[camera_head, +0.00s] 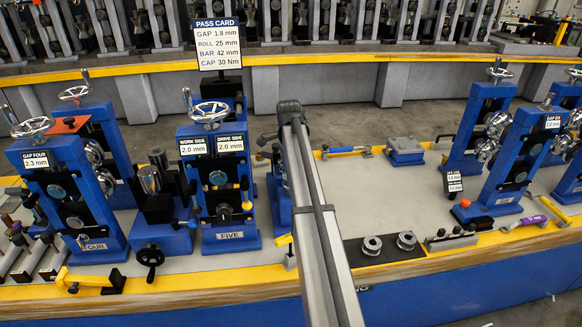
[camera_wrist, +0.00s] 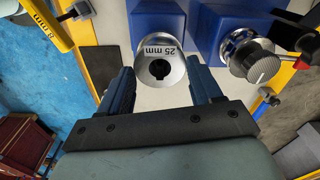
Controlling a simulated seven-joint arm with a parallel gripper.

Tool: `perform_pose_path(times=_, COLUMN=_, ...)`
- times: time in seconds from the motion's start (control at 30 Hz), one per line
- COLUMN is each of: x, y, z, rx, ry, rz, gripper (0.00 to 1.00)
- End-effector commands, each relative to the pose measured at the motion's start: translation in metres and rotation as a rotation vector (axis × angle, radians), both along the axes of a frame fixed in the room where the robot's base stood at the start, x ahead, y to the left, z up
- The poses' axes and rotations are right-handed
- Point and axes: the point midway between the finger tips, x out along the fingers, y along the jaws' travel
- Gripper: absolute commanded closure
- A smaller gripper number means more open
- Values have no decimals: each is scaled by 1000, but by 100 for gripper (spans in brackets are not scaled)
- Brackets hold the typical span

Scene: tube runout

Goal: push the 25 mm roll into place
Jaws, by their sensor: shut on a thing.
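The 25 mm roll (camera_wrist: 160,68) is a silver ring with "25 mm" on its face and a dark keyed bore. In the wrist view it sits between the two dark fingers of my gripper (camera_wrist: 163,85), which is shut on it. A blue housing (camera_wrist: 155,18) is just beyond the roll; I cannot tell whether the roll is on a shaft. In the head view, stand five (camera_head: 232,236) is left of my arm. My arm hides part of the area to its right, and the held roll and fingertips cannot be made out there.
The pass card (camera_head: 218,42) reads roll 25 mm. Two loose rolls (camera_head: 372,246) (camera_head: 406,240) lie on a dark mat (camera_head: 385,257). A silver roll with a knob (camera_wrist: 248,58) is right of my gripper. The pale bench top (camera_head: 375,200) is clear in the middle.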

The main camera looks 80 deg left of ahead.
Motion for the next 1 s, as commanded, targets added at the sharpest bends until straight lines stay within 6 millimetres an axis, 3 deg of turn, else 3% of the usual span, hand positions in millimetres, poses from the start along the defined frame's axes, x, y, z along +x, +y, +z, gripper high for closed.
perform_pose_path(times=0.9, x=0, y=0, z=-28, rx=1, ry=0, rz=0, gripper=100)
perform_pose_path(times=0.93, x=0, y=0, z=-27, rx=1, ry=0, rz=0, gripper=34)
perform_pose_path(times=1.0, x=0, y=0, z=-27, rx=1, ry=0, rz=0, gripper=27)
